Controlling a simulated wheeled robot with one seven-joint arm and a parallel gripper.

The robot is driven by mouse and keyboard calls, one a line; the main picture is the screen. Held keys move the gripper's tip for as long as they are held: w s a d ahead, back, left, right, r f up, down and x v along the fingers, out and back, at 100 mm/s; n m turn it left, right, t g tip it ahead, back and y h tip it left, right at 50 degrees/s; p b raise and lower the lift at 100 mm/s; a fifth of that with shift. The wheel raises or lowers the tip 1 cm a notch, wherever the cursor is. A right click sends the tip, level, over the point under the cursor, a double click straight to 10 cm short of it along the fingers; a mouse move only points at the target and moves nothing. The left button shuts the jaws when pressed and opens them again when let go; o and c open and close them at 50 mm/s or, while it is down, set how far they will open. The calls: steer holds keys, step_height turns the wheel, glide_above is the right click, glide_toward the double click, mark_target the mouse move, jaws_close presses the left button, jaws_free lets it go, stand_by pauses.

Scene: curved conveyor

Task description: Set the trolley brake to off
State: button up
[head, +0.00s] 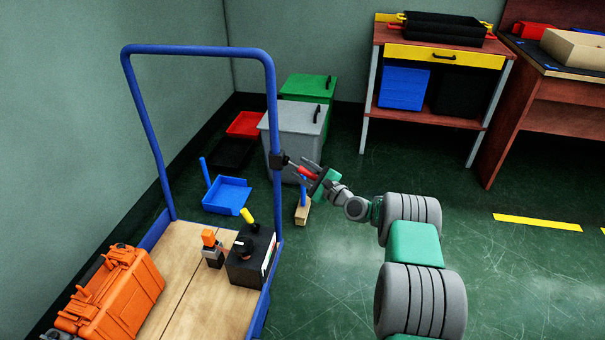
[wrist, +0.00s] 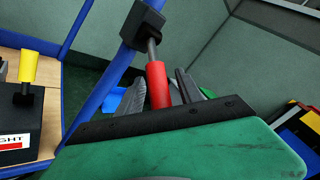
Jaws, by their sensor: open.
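The blue-framed trolley (head: 199,50) stands at the left. A black block (head: 278,159) is fixed to its right upright, and a lever with a red handle (head: 306,171) sticks out from it towards my gripper. I take this lever for the brake. My gripper (head: 314,174) is at the red handle, its jaws open. In the wrist view the red handle (wrist: 158,86) lies between the two grey fingers (wrist: 172,88), nearer the left one. The black block (wrist: 143,23) and grey shaft show beyond it. I cannot tell whether a finger touches the handle.
On the trolley deck (head: 184,275) are an orange case (head: 115,290), a small orange-topped item (head: 212,249) and a black box (head: 246,270) with a yellow-tipped lever (head: 249,217). Grey (head: 297,130) and green (head: 308,88) bins stand behind. The floor at the right is clear.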

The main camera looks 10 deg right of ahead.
steer(key=shift+c, duration=0.5)
jaws_close()
stand_by(0.9)
